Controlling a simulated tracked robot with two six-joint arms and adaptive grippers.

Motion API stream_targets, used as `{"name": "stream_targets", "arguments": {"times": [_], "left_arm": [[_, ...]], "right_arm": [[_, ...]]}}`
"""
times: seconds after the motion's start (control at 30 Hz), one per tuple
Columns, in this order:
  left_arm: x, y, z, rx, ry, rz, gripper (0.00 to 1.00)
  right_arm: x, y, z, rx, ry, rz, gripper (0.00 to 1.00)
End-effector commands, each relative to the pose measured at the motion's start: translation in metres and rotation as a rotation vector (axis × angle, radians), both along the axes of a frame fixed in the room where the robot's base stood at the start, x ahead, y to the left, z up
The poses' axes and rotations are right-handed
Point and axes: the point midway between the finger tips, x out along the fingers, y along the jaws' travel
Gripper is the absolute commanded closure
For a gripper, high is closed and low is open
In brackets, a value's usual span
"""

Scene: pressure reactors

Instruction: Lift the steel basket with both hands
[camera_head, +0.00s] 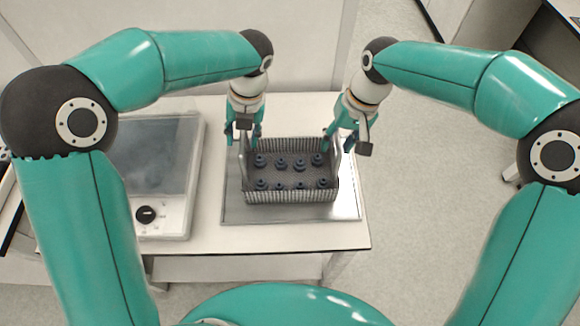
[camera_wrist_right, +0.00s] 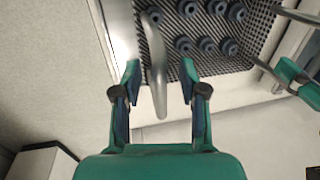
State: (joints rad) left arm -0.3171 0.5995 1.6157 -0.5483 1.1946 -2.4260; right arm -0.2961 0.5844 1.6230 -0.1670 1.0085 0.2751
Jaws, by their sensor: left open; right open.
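The steel basket (camera_head: 290,197) stands upright on a shiny metal plate (camera_head: 235,212) on the table. It holds several dark round knobbed parts (camera_head: 281,163). My left gripper (camera_head: 243,138) is open, pointing down at the basket's left side. My right gripper (camera_head: 339,140) is open at the basket's right side. In the right wrist view, a curved metal handle (camera_wrist_right: 157,62) of the basket stands between the open fingers of my right gripper (camera_wrist_right: 160,78), with gaps showing on both sides. My left gripper (camera_wrist_right: 300,82) shows at that view's right edge, near the other handle (camera_wrist_right: 297,15).
A grey device with a flat top and a black knob (camera_head: 160,165) stands left of the plate. The white table (camera_head: 300,237) has a free strip in front of the plate. A pale wall or cabinet stands behind the table. Open floor lies to the right.

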Motion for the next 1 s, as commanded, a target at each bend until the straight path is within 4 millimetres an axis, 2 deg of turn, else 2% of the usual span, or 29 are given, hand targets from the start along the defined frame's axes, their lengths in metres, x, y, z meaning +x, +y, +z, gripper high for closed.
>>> {"name": "stream_targets", "arguments": {"times": [0.23,0.4,0.47,0.5,1.0], "left_arm": [[0.0,0.0001,-0.0002,0.0,0.0,0.0,0.6],[0.0,0.0,0.0,0.001,0.0,0.0,0.88],[0.0,-0.0001,0.0001,0.001,0.0,0.0,0.98],[0.0,-0.0001,0.0001,0.001,0.0,0.0,1.0],[0.0006,-0.0004,0.0011,0.0,-0.002,-0.001,1.0]], "right_arm": [[0.0001,-0.0001,-0.0002,0.0,0.0,0.0,0.59],[0.0001,-0.0003,-0.0001,0.0,0.0,-0.001,0.88],[0.0001,-0.0004,0.0,0.0,0.0,-0.001,0.98],[0.0001,-0.0004,0.0,0.0,0.0,-0.001,1.0],[0.0005,-0.0005,0.0013,0.0,-0.003,-0.003,1.0]]}}
